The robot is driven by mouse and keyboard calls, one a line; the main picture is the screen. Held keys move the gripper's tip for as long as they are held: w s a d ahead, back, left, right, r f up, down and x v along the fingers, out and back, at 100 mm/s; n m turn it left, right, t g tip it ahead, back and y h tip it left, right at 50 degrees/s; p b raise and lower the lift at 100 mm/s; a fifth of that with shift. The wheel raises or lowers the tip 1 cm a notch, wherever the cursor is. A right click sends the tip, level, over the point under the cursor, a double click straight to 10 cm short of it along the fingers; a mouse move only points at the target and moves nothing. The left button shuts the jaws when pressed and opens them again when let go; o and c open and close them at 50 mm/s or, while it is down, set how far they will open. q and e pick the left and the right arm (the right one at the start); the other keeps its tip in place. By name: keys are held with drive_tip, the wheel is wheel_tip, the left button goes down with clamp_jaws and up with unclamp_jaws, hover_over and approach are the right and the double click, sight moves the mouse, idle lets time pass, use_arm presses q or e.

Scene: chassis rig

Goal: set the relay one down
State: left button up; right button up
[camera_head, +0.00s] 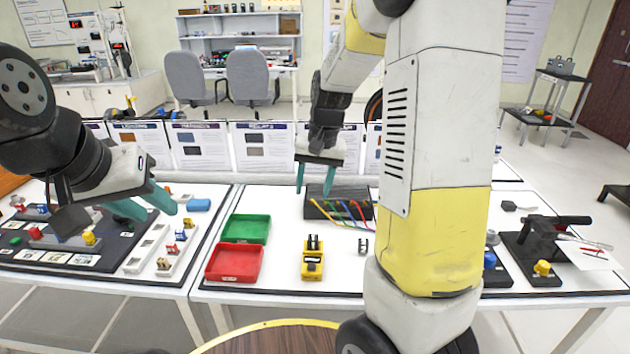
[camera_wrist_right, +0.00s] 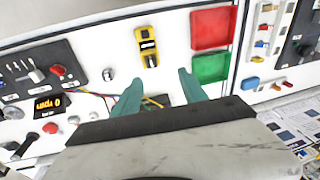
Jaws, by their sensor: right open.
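No part here can be told for sure as relay one. My left gripper (camera_head: 148,205) looks open and empty above the left table.
A green tray (camera_head: 246,229) and a red tray (camera_head: 234,263) stand left of the yellow device and look empty. The left table holds a dark board and a white strip (camera_head: 180,245) with several small coloured parts. My right arm hides part of the table's right side.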

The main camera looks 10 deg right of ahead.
drive_tip(key=s+r+n+t, duration=0.1)
drive_tip(key=s+r+t, duration=0.1)
drive_tip(key=s+r, duration=0.4)
drive_tip(key=s+a+r+n+t, duration=0.1)
drive_tip(key=s+r, duration=0.6)
drive_tip(key=s, duration=0.7)
drive_tip(key=shift+a+n+t+y, duration=0.15)
drive_tip(key=shift+n+t+y, duration=0.35)
drive_tip(key=shift+t, duration=0.4)
